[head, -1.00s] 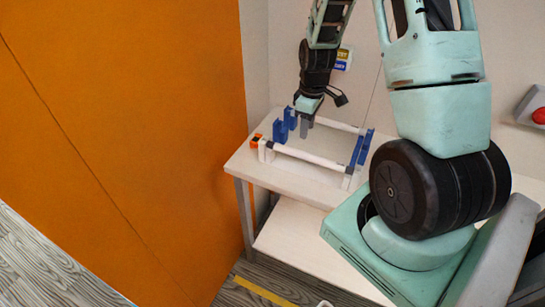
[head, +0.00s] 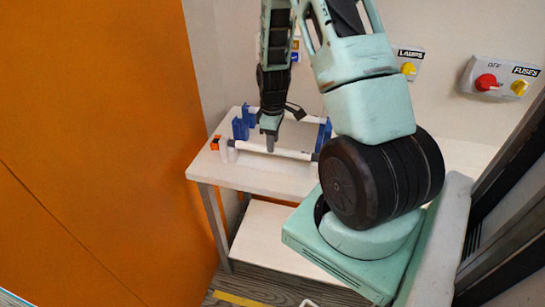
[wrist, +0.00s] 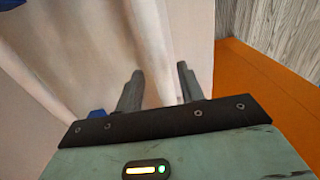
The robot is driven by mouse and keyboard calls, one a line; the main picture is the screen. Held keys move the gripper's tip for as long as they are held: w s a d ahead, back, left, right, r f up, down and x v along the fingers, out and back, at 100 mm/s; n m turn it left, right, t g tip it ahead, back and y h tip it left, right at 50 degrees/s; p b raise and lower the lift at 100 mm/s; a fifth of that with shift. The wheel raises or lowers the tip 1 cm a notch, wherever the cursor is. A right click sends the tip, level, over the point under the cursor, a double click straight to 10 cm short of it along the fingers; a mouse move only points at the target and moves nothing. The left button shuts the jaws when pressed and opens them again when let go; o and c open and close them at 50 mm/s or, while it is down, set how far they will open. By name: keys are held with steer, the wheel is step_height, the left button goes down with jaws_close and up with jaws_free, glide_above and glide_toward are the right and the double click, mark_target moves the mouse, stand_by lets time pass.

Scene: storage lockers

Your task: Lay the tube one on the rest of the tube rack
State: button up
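The tube rack has blue rests (head: 239,129) at its left end and more blue rests (head: 323,136) at its right, on a pale table. One white tube (head: 294,153) spans the front of the rack. Another white tube (head: 308,119) shows behind it, partly hidden by my arm. I cannot tell which is tube one. My gripper (head: 270,147) points down over the left part of the rack, its tips overlapping the front tube in the head view. In the wrist view my gripper (wrist: 160,85) is open, with nothing visible between the fingers. A blue part (wrist: 97,113) shows beside the left finger.
An orange block (head: 215,143) sits at the table's left edge (head: 204,178). An orange wall (head: 95,130) stands close on the left. Switch boxes labelled LAMPS (head: 408,62) and FUSES (head: 500,78) are on the back wall. My arm covers the table's right side.

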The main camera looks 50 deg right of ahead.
steer(key=shift+f+b, duration=0.35)
steer(key=shift+f, duration=0.55)
steer(key=c, duration=0.7)
step_height(320, 180, up, 7)
steer(key=p, duration=0.5)
steer(key=shift+r+p, duration=0.15)
steer(key=shift+p, duration=0.2)
steer(key=shift+a+f, duration=0.1)
steer(key=shift+f, duration=0.1)
